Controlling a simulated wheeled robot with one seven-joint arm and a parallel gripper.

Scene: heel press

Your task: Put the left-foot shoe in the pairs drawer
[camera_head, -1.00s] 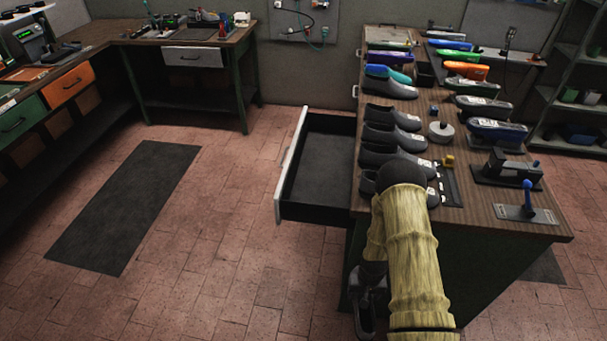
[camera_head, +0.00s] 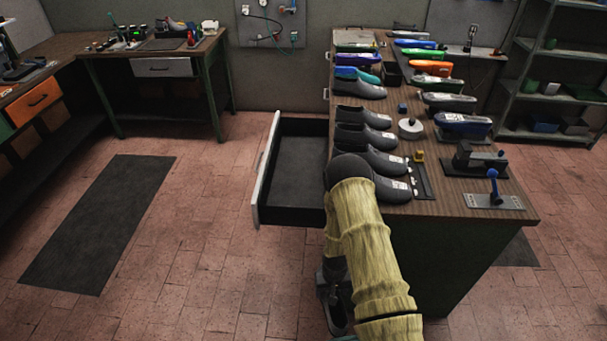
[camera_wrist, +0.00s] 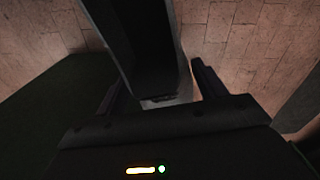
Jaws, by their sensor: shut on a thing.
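My gripper (camera_head: 333,272) hangs low beside the bench's left side, below the bench top and in front of the open drawer (camera_head: 262,180). It is shut on a dark shoe (camera_head: 337,316), which hangs under it. In the wrist view the shoe (camera_wrist: 135,35) stands between my two fingers (camera_wrist: 157,88), with the tiled floor behind. The frames do not show which foot it is for. The drawer is pulled out to the left; its dark floor is bare where I see it.
Several dark shoes, among them one shoe (camera_head: 365,137), stand along the bench's left edge. A press with a blue lever (camera_head: 494,185) and a white round piece (camera_head: 411,128) are on the bench. Open tiled floor (camera_head: 210,240) lies left of the drawer.

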